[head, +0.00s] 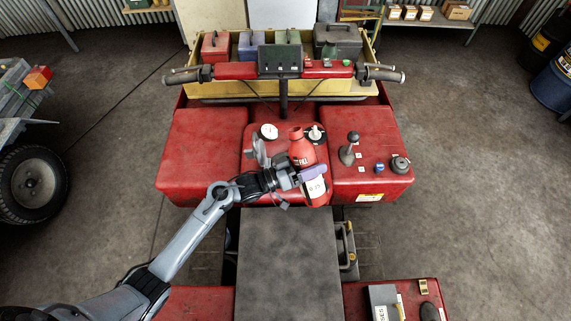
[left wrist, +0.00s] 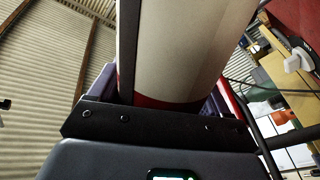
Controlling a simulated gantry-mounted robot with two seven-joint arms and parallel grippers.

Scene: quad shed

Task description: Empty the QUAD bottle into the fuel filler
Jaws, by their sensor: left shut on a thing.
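My left gripper (head: 306,177) reaches in over the middle of the red quad and is shut on a red bottle with a white label (head: 317,190). The label's writing is too small to read for sure. In the left wrist view the bottle's pale label (left wrist: 185,45) and a red band below it fill the space between the purple finger pads. Just beyond the gripper, a red upright piece with white lettering (head: 301,150) stands on the quad's body; it looks like the fuel filler. I cannot tell whether the bottle touches it. My right gripper is not in view.
Two round white-and-black parts flank the red piece, left (head: 268,131) and right (head: 316,133). A black-knobbed lever (head: 350,148) stands to the right. Handlebars (head: 285,72) and a yellow rack (head: 210,90) with containers lie beyond. The dark seat (head: 288,270) is bare.

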